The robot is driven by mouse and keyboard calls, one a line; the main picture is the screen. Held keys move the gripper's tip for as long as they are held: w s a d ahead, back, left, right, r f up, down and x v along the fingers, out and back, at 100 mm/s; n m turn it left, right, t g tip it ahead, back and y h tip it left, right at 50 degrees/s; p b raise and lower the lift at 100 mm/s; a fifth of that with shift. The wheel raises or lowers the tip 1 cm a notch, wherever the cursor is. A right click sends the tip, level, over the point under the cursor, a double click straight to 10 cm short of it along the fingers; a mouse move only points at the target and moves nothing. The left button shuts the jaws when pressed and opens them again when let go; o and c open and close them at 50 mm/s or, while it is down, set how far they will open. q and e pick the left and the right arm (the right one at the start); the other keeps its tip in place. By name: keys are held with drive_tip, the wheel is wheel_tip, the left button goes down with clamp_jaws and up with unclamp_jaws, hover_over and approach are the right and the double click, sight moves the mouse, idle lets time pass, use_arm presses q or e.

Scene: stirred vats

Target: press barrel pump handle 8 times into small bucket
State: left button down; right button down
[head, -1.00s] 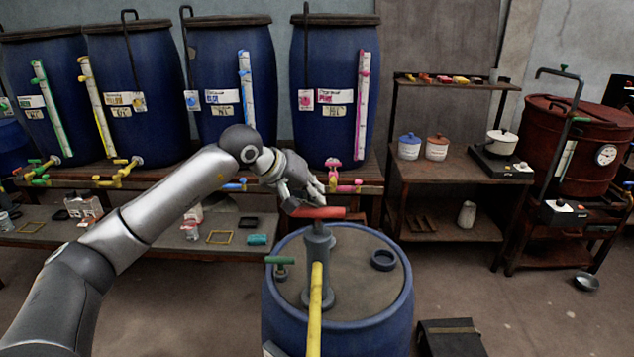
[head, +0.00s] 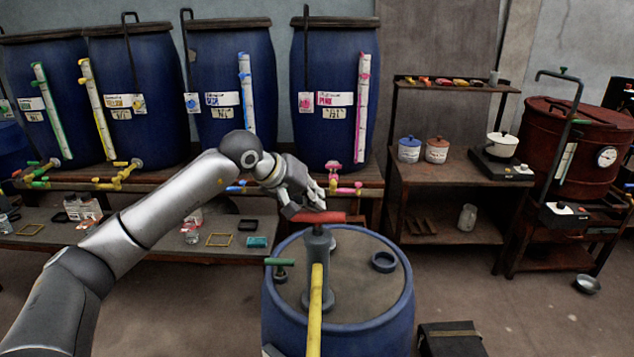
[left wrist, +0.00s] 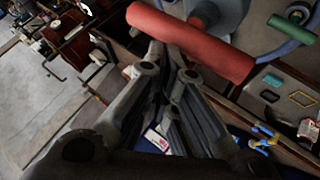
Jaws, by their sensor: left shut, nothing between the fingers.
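The barrel pump (head: 317,265) stands upright on the lid of a blue barrel (head: 278,325), with a yellow spout (head: 315,310) toward me. Its red handle (head: 327,217) lies across the top; it also shows large in the left wrist view (left wrist: 190,42). My left gripper (head: 308,205) is shut and empty at the handle's left part, just above or against it; I cannot tell if they touch. In the left wrist view its fingers (left wrist: 175,75) end beside the red bar, not around it. The small bucket is not clearly visible. My right gripper is not in view.
Several blue vats (head: 235,80) with level tubes stand on a wooden bench behind. A shelf (head: 450,180) with pots and a hotplate stands at right, beside a red drum (head: 580,140). A black box (head: 450,338) lies on the floor right of the barrel.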

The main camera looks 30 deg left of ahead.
use_arm(q)
wheel_tip(320, 180, up, 7)
drive_tip(key=p, duration=0.4)
drive_tip(key=shift+p, duration=0.3)
idle(0.3)
drive_tip(key=shift+w, duration=0.15)
wheel_tip(320, 180, up, 6)
drive_tip(key=p, duration=0.4)
idle(0.3)
idle(1.7)
